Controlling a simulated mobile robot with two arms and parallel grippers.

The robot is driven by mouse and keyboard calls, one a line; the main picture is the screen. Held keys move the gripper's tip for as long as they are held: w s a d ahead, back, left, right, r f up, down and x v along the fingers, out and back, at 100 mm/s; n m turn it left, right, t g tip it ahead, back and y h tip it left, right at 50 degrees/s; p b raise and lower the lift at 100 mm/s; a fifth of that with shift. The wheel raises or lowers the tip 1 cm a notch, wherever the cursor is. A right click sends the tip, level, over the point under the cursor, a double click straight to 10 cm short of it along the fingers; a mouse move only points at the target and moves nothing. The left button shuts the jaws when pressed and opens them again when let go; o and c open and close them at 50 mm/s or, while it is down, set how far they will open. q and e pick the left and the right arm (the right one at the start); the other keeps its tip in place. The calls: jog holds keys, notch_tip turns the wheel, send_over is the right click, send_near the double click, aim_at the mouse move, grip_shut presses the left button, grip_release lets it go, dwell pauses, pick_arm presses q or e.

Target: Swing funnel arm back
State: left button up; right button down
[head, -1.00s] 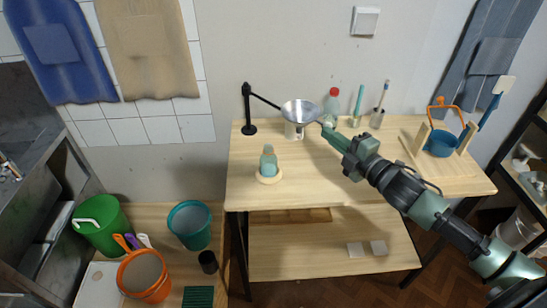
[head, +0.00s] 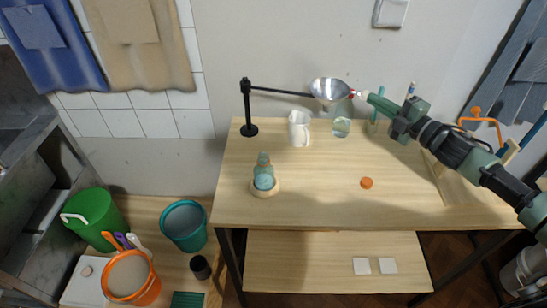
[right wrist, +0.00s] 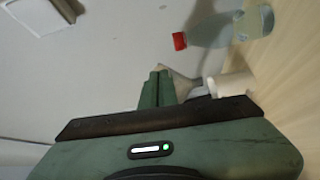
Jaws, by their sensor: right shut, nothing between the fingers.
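The grey metal funnel (head: 330,91) sits at the end of a thin black swing arm (head: 282,91), which pivots on a black post (head: 247,112) at the table's back left. The funnel is to the right of the white jug (head: 298,129), no longer above it in the head view. My right gripper (head: 364,96) is shut and empty, its tips close to the funnel's right rim; I cannot tell whether they touch. In the right wrist view the closed fingers (right wrist: 158,89) appear beside part of the funnel (right wrist: 182,84). My left gripper is out of view.
A red-capped clear bottle (right wrist: 207,31) stands behind the funnel. A small bottle (head: 264,173) sits on a wooden ring at the table's front left. An orange round piece (head: 366,183) lies on the open tabletop (head: 325,190). A wooden stand with an orange handle (head: 484,122) is at right.

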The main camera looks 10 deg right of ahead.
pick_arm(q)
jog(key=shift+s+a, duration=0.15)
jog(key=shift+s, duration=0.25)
pick_arm(e)
jog(key=shift+w+d+r, duration=0.15)
jog(key=shift+d+r, duration=0.25)
jog(key=shift+r, duration=0.1)
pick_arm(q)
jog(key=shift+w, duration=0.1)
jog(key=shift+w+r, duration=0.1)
